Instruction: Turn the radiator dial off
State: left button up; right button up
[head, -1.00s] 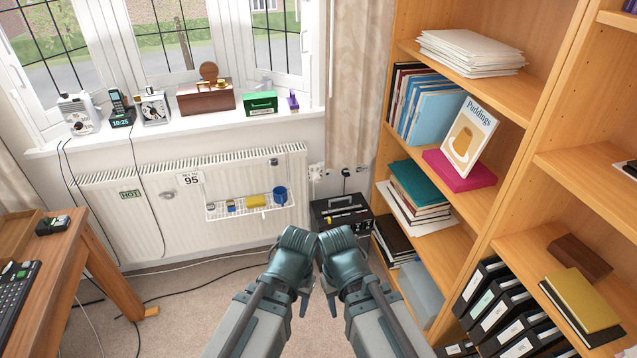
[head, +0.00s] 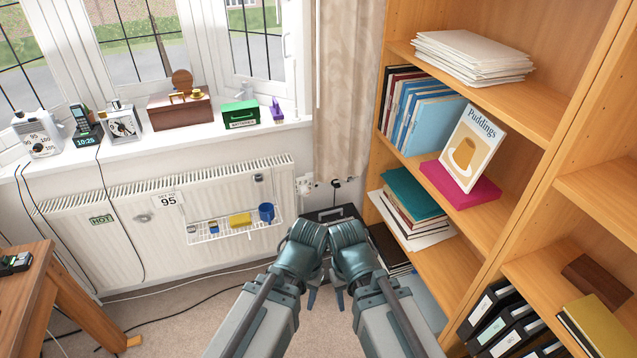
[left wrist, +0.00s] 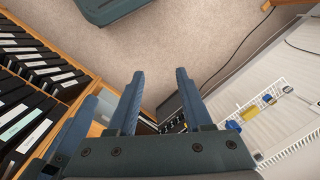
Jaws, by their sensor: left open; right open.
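The white radiator (head: 150,245) stands under the window at the left. On its front are a green HOT sign (head: 101,219), a small grey oval fitting (head: 142,217) and a card reading 95 (head: 168,200). A small dark grey piece (head: 258,178) is near its top right. I cannot tell which of these, if any, is the dial. My left gripper (head: 311,299) is open and empty, low in front of me, right of the radiator and apart from it. It also shows in the left wrist view (left wrist: 159,76). My right gripper (head: 340,298) is open and empty beside it.
A wire rack (head: 205,237) with a blue mug (head: 266,212) and a yellow sponge (head: 240,220) hangs on the radiator. The sill (head: 170,137) holds several small items. A wooden desk (head: 35,285) stands left, a bookcase (head: 545,190) right. Cables cross the carpet (head: 190,320).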

aim_at(305, 190)
jog(key=i+j+z, duration=0.2)
jog(key=i, duration=0.35)
jog(key=i+j+z, duration=0.25)
jog(key=i, duration=0.25)
jog(key=j, duration=0.1)
